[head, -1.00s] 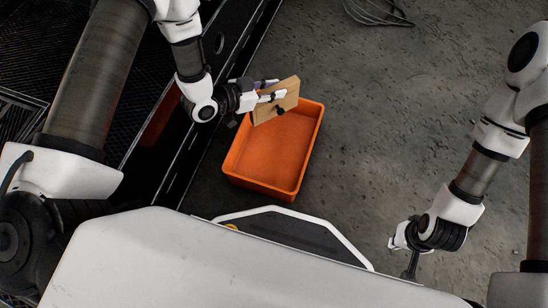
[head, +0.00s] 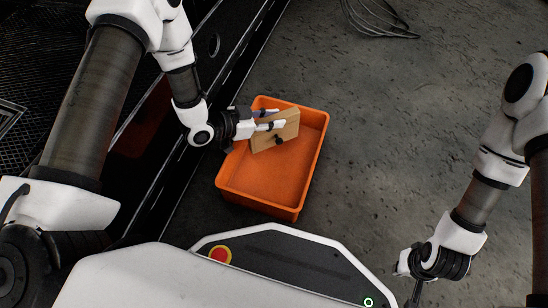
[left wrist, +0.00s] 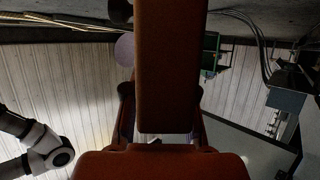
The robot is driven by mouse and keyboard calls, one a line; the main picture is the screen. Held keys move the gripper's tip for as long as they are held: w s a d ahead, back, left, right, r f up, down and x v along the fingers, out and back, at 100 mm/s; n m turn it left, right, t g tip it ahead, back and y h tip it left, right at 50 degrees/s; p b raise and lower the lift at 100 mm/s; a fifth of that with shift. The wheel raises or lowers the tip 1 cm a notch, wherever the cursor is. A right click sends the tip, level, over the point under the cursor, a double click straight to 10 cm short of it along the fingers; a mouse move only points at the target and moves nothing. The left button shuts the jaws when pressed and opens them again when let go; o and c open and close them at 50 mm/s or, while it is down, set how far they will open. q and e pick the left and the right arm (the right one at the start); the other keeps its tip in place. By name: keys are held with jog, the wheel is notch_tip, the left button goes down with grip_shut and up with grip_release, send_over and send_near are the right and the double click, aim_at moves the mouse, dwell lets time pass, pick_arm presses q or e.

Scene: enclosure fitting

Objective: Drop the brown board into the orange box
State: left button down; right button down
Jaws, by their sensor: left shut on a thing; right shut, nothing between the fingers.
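The brown board (head: 288,131) is a thin tan panel held tilted above the orange box (head: 313,160). My left gripper (head: 277,119) is shut on it, coming in from the box's left side. The board appears over the upper half of the box, and its height above the floor of the box is hard to judge. The open box stands on the ground and looks empty where visible. In the left wrist view a dark reddish-brown upright shape fills the middle; I cannot tell which part it is. My right gripper (head: 416,292) is shut and empty at the lower right, far from the box.
A dark metal structure with a long edge (head: 207,107) runs along the left, close to the box. Thin metal wires or rods (head: 378,18) lie on the ground at the top right. The concrete ground right of the box is clear.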

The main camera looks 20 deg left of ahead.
pick_arm(q)
jog(key=c, duration=0.8)
grip_release()
jog(key=shift+c, duration=0.2)
notch_tip(320, 180, up, 10)
jog(key=shift+r, duration=0.1)
